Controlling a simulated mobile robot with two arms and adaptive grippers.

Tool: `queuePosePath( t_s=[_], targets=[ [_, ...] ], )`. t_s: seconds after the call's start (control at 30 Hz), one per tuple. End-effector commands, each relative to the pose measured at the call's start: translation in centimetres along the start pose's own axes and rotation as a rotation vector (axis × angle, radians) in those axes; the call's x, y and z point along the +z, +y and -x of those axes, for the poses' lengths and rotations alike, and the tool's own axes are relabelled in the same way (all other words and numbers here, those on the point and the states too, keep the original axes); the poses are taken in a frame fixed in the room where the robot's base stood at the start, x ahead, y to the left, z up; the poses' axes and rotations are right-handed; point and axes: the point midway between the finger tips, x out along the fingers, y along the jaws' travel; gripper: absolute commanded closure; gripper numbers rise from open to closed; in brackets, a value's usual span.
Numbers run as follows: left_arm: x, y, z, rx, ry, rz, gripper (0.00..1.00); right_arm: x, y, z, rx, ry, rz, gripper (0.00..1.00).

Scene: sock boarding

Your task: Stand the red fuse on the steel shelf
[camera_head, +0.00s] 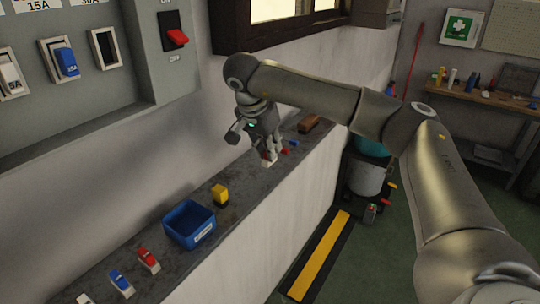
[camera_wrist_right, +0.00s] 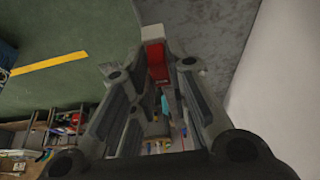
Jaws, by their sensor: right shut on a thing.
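My right gripper (camera_head: 268,154) reaches down over the far part of the long grey shelf (camera_head: 240,184). It is shut on a red fuse with a white base, which shows at the fingertips in the head view (camera_head: 268,159). In the right wrist view, the red fuse (camera_wrist_right: 157,62) sits between the fingertips of the right gripper (camera_wrist_right: 160,72). The fuse is at or just above the shelf top, close to the front edge; I cannot tell whether it touches. Another red fuse (camera_head: 148,259) lies on the near part of the shelf. My left gripper is not in view.
A blue bin (camera_head: 189,226) and a yellow object (camera_head: 220,195) stand mid-shelf. A blue fuse (camera_head: 121,283) lies nearer. A brown block (camera_head: 309,124) and small blue and red items lie beyond the gripper. The fuse panel (camera_head: 90,75) is on the wall, with an empty slot (camera_head: 105,48).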

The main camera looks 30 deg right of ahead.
Motion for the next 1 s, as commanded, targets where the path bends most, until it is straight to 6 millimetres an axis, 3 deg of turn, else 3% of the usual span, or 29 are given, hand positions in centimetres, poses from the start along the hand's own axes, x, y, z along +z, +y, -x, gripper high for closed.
queuePosePath(
  t_s=[0.2, 0.33, 0.53, 0.97, 1.0],
  targets=[
    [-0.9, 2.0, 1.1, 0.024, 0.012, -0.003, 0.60, -0.6, -0.7, -2.2, -0.001, -0.001, 0.000, 1.00],
    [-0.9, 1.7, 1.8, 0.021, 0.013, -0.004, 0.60, -1.1, -1.0, -3.6, 0.001, 0.000, 0.000, 1.00],
    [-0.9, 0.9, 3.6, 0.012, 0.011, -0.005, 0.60, 0.0, -0.9, -5.7, 0.000, 0.000, 0.002, 1.00],
    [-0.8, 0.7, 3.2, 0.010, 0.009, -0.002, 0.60, 0.4, -0.9, -6.7, -0.002, 0.000, 0.000, 1.00],
    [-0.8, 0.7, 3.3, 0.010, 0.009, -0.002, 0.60, 0.3, -0.9, -6.6, -0.002, 0.000, 0.000, 0.78]
  ],
)
